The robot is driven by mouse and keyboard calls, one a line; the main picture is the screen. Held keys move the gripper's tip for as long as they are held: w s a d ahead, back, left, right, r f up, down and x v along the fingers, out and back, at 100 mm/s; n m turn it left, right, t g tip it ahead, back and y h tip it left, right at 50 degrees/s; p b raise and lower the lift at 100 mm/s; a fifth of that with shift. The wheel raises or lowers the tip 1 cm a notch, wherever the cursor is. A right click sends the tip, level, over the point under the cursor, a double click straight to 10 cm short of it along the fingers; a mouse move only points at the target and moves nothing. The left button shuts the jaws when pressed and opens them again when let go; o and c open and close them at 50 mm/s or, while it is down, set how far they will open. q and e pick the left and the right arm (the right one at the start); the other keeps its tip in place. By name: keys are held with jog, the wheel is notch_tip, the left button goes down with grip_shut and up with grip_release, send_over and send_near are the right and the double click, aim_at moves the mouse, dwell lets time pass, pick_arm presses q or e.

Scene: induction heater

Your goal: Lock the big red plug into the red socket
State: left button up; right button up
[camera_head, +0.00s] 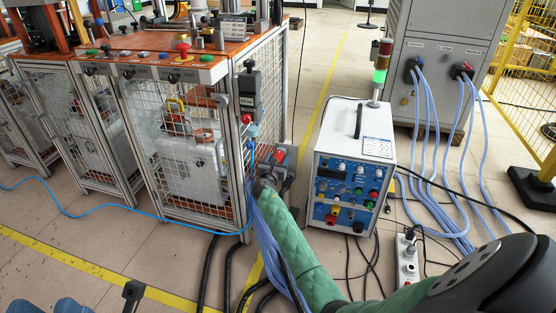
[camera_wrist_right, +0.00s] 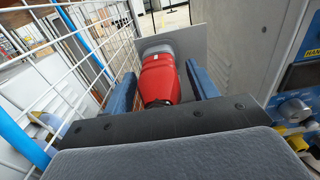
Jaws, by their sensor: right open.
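The big red plug (camera_wrist_right: 160,78) lies between the two blue fingers of my right gripper (camera_wrist_right: 160,74) in the right wrist view. The fingers are open, with a gap on each side of the plug. The plug's far end meets a grey collar (camera_wrist_right: 157,49) on a grey plate (camera_wrist_right: 198,45); the socket's inside is hidden, and I cannot tell whether the plug is locked. In the head view, a small red part (camera_head: 279,155) shows at the cabinet's side, just beyond my right gripper (camera_head: 266,182).
A mesh-walled workbench (camera_head: 190,160) stands left of my right gripper. A white heater unit (camera_head: 352,150) stands to its right. Pale blue cables (camera_head: 268,225) hang below the gripper. A power strip (camera_head: 407,260) and black cables lie on the floor.

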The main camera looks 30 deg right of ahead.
jog(key=shift+p, duration=0.65)
dwell(0.6)
jog(key=shift+c, duration=0.2)
grip_shut()
jog(key=shift+a, duration=0.1)
jog(key=shift+s, duration=0.15)
jog(key=shift+p+v, duration=1.5)
jog(key=shift+v, duration=1.35)
